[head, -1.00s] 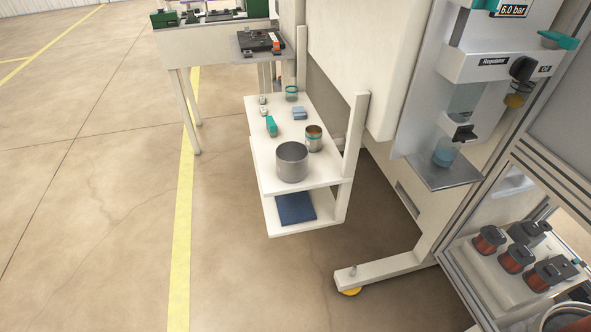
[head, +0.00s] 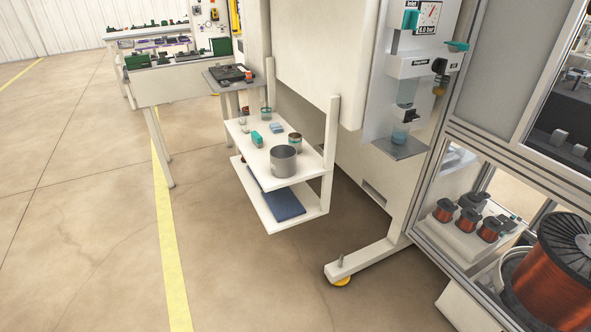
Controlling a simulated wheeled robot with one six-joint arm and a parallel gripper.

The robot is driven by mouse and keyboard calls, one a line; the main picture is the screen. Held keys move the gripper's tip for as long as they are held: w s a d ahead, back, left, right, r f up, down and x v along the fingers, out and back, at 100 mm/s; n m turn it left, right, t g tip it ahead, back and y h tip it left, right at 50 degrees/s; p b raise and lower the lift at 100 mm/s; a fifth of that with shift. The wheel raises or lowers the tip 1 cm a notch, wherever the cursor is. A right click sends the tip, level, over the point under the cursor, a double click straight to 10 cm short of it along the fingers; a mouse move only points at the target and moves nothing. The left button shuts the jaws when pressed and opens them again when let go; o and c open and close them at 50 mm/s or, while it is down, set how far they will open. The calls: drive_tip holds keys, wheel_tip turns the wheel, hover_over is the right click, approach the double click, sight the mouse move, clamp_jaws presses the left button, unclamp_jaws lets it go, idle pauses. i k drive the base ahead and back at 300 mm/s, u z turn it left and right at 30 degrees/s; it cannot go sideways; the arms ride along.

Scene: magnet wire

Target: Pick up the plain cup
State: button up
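A plain grey metal cup (head: 284,162), open at the top and with no coloured band, stands upright near the front end of the upper shelf (head: 259,157) of a small white rack. A smaller cup with a teal band and a copper-coloured rim (head: 295,142) stands just behind it to the right. A clear jar with a teal band (head: 266,113) stands at the far end of the shelf. My gripper is not in view.
A teal object (head: 256,138) and a blue block (head: 277,128) lie on the upper shelf. A dark blue pad (head: 282,203) lies on the lower shelf. A machine foot (head: 355,264) juts out at the right. The floor left and front is clear.

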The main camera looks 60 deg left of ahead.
sight(401, 131)
drive_tip(key=u, duration=0.8)
drive_tip(key=i, duration=0.8)
drive_tip(key=u, duration=1.2)
drive_tip(key=i, duration=0.5)
drive_tip(key=z, duration=0.15)
drive_tip(key=k, duration=0.6)
drive_tip(key=z, duration=0.8)
drive_tip(key=i, duration=0.95)
drive_tip(key=u, duration=0.6)
